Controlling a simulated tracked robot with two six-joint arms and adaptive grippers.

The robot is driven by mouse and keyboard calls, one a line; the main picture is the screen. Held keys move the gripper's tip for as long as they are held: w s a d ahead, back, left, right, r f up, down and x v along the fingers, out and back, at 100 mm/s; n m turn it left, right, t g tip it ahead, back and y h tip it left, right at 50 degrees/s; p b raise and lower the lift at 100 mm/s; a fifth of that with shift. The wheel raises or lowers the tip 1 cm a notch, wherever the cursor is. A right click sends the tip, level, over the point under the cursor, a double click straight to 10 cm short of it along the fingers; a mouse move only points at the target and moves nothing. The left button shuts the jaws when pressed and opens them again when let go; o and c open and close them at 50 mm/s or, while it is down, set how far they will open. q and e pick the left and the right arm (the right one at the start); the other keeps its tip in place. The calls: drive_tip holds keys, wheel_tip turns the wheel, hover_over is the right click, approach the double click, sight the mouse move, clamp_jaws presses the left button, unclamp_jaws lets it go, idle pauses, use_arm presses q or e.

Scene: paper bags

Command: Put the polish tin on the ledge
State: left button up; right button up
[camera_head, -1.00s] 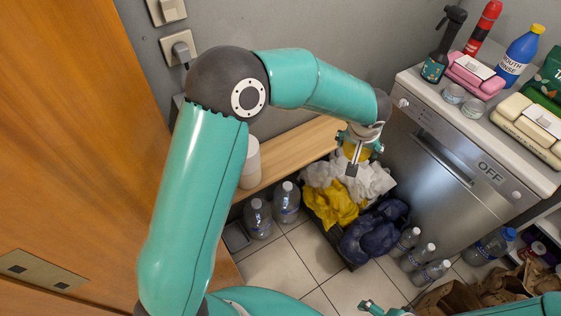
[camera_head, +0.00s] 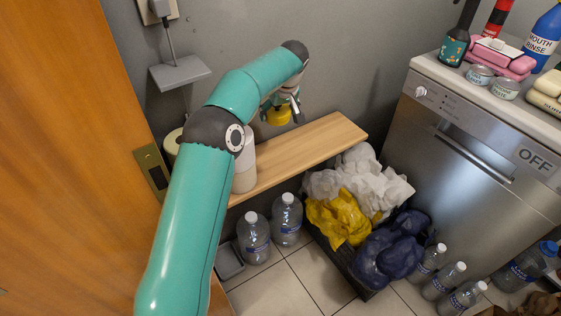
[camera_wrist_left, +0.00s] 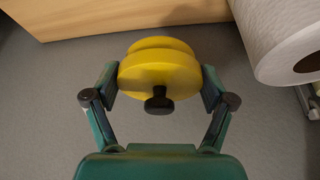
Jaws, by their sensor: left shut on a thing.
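The polish tin (camera_head: 279,116) is yellow and round, with a dark knob showing in the left wrist view (camera_wrist_left: 160,70). My left gripper (camera_head: 281,108) is shut on it; in the left wrist view a finger (camera_wrist_left: 160,84) presses from each side. In the head view the tin is in the air near the back edge of the long wooden ledge (camera_head: 310,145), against the grey wall. I cannot tell its exact height over the ledge. A strip of wood (camera_wrist_left: 120,14) shows at the top of the left wrist view. My right gripper is out of view.
A white paper roll (camera_head: 244,168) stands at the ledge's left end; the ledge's right part is bare. A small grey wall shelf (camera_head: 180,73) is at upper left. Bottles (camera_head: 254,240) and bags (camera_head: 340,217) are below. A dishwasher (camera_head: 470,150) stands at right.

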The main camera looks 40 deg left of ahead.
use_arm(q)
drive_tip(key=b, duration=0.2)
hover_over(277, 158)
drive_tip(key=d, duration=0.1)
drive_tip(key=f, duration=0.7)
drive_tip(key=s+f, duration=0.1)
drive_tip(key=f, duration=0.3)
drive_tip(key=shift+d+f, duration=0.15)
drive_tip(key=shift+f, duration=0.1)
drive_tip(key=shift+f+b, duration=0.7)
drive_tip(key=shift+f, duration=2.35)
drive_tip(key=shift+f, duration=0.15)
drive_tip(key=o, duration=1)
drive_tip(key=shift+r, duration=0.2)
